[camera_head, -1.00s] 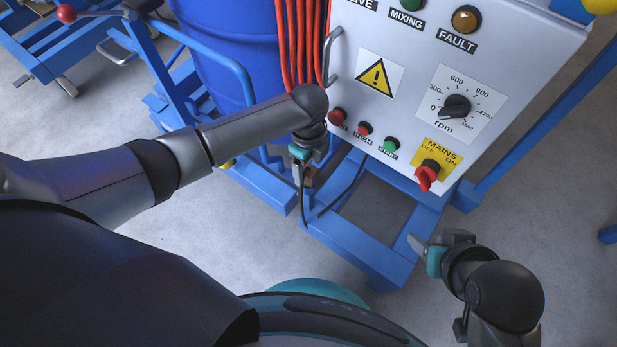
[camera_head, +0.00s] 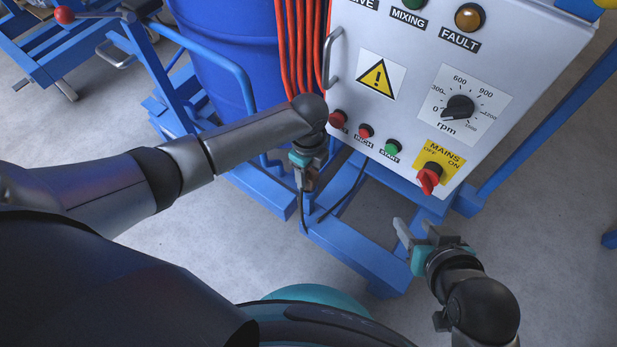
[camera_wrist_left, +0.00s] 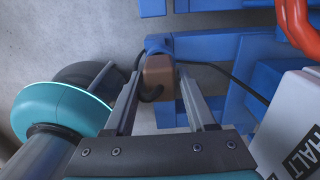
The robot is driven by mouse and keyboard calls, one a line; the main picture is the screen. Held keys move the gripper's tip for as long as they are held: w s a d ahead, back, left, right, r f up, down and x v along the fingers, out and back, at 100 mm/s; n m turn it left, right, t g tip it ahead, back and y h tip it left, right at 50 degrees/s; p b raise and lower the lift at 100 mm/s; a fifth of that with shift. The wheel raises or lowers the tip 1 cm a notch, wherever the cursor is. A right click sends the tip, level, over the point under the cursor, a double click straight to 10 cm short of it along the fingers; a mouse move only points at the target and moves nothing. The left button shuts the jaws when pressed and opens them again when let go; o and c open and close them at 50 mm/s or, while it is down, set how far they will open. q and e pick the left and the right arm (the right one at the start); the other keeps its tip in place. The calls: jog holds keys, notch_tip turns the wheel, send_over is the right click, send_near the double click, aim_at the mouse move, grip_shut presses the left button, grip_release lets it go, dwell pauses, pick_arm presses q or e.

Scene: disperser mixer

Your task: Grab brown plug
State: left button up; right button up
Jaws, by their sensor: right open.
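The brown plug (camera_wrist_left: 158,74) shows in the left wrist view, between the fingertips of my left gripper (camera_wrist_left: 160,82). Gaps show on both sides of it, so the fingers look open around or just short of it. I cannot tell the exact depth. In the head view the plug (camera_head: 312,180) shows small below my left gripper (camera_head: 303,176), partly hidden by it. A dark cable runs at the plug. My right gripper (camera_head: 413,232) is open and empty, in front of the blue frame, lower right.
The white control panel (camera_head: 400,110) with buttons, a rpm dial and a red mains switch (camera_head: 429,178) stands close behind. Orange hoses (camera_head: 301,50) hang by a blue drum (camera_head: 215,55). Blue frame beams (camera_head: 355,255) lie below. Grey floor is free at the front.

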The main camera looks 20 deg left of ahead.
pick_arm(q)
grip_shut()
dwell(0.6)
